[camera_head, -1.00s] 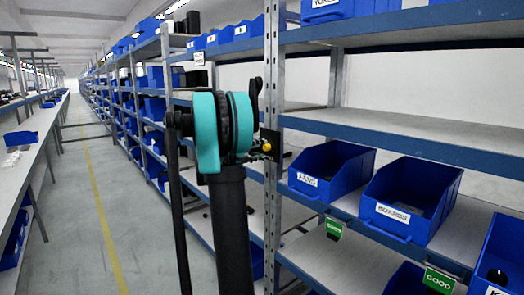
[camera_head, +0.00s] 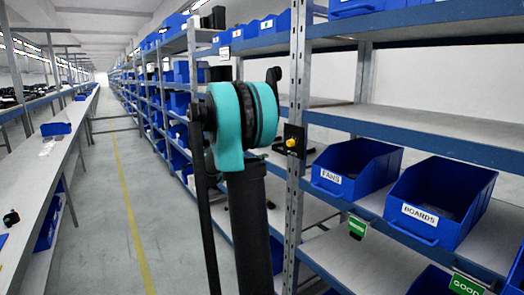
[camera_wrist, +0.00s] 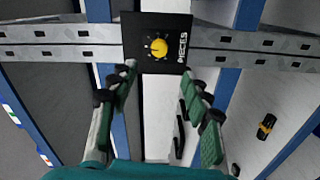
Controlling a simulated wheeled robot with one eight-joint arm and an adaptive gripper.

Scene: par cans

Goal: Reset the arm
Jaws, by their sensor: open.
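In the wrist view my gripper (camera_wrist: 160,90) is open and empty, with its green-padded fingers spread apart. Just beyond the fingertips is a black panel with a yellow knob (camera_wrist: 158,47), fixed on a metal shelf post (camera_wrist: 70,42). The fingers are apart from the knob. In the head view my arm stands upright in front of the shelving, and the panel with the yellow knob (camera_head: 292,142) shows to its right. My gripper's fingers are not clearly seen in the head view.
Shelving at the right holds blue bins labelled FANS (camera_head: 352,168) and BOARDS (camera_head: 437,203), with green tags below. A long bench (camera_head: 45,180) runs along the left. The aisle floor (camera_head: 120,215) with a yellow line is clear.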

